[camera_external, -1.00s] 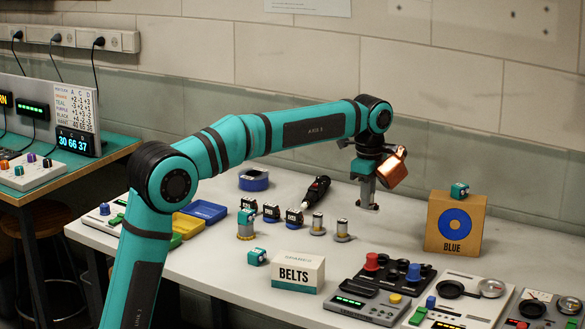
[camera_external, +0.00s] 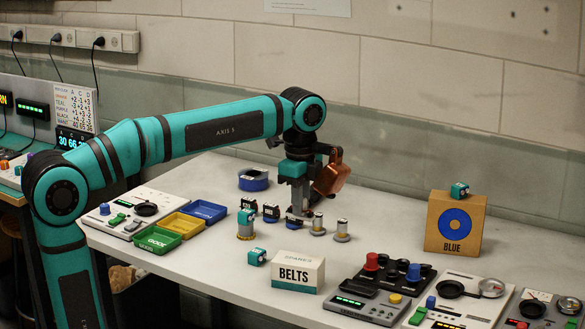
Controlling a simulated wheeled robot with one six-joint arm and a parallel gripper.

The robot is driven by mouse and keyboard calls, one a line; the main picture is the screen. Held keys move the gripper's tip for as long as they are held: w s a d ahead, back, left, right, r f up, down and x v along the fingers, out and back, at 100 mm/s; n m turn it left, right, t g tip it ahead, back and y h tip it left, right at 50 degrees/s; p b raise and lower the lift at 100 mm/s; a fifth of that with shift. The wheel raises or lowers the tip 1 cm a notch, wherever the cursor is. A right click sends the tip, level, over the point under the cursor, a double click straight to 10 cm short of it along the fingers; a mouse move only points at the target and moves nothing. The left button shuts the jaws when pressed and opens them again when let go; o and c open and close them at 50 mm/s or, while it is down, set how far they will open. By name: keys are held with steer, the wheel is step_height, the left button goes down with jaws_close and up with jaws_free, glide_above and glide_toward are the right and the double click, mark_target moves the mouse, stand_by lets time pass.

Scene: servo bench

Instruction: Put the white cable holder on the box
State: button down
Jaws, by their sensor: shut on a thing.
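My gripper (camera_external: 296,208) is low over the middle of the bench, at the right end of a short row of small dark blocks with pale faces (camera_external: 271,212). It is shut on the rightmost small dark block (camera_external: 294,219). No clearly white cable holder can be made out. A tan box marked BLUE (camera_external: 438,225), with a blue ring on its front, stands upright at the right and carries a small teal block (camera_external: 459,190). A small white box marked BELTS (camera_external: 298,273) stands at the front, well apart from my gripper.
Two short metal cylinders (camera_external: 342,231) stand close to the right of my gripper. A teal-and-metal piece (camera_external: 246,224) stands left. Blue (camera_external: 204,211) and green (camera_external: 157,240) trays lie further left. Control panels (camera_external: 367,305) fill the front right. Bench before the BLUE box is clear.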

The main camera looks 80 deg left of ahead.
steer(key=shift+s+d+f, duration=0.15)
steer(key=shift+s, duration=0.1)
step_height(320, 180, down, 10)
steer(key=shift+r, duration=0.15)
stand_by(0.4)
steer(key=c, duration=1.4)
jaws_free()
step_height(320, 180, up, 12)
